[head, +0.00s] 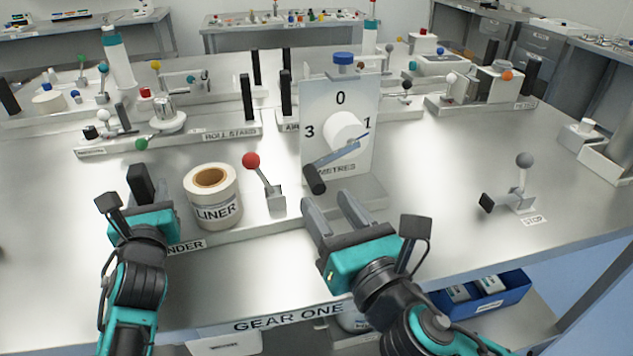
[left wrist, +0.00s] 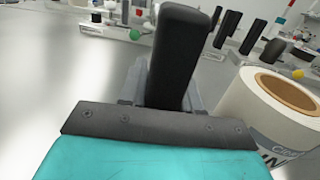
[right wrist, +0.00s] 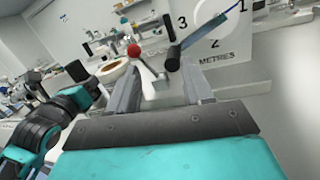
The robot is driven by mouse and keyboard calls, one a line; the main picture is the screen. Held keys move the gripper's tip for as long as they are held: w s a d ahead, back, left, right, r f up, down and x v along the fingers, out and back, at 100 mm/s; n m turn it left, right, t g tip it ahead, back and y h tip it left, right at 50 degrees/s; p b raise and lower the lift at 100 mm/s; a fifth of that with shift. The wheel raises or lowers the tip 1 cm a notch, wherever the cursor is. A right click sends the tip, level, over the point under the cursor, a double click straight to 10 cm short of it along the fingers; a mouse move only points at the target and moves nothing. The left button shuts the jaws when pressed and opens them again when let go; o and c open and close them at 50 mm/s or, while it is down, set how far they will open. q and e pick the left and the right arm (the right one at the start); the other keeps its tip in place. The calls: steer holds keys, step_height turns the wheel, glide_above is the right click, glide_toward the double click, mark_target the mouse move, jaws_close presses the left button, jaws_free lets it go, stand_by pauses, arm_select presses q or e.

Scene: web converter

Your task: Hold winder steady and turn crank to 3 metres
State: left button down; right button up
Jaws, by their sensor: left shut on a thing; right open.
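The winder has a black upright handle (head: 140,183), a white LINER roll (head: 212,198), a red-knobbed lever (head: 252,162) and a METRES dial panel (head: 333,105) marked 0, 1, 2 and 3. The crank's black grip (head: 315,179) hangs at the lower left of the white hub (head: 345,131). A thin blue pointer (head: 358,141) points right, close to the 1. My left gripper (head: 143,208) is shut on the handle, which also shows in the left wrist view (left wrist: 180,60). My right gripper (head: 328,202) is open and empty, just below and in front of the crank grip (right wrist: 174,57).
A grey-knobbed STOP lever (head: 524,162) stands to the right on clear table. Behind the winder are the roll stand (head: 165,118), black posts (head: 286,93) and other levers. A blue bin (head: 490,300) sits below the table's front edge.

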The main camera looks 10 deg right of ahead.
mark_target(320, 190)
steer(key=s+f+m+h, duration=0.1)
steer(key=s+m+h, duration=0.1)
steer(key=s, duration=0.2)
steer(key=shift+g+h, duration=0.3)
steer(key=w, duration=1.2)
steer(key=shift+a+f, duration=0.15)
steer(key=shift+f, duration=0.1)
jaws_close()
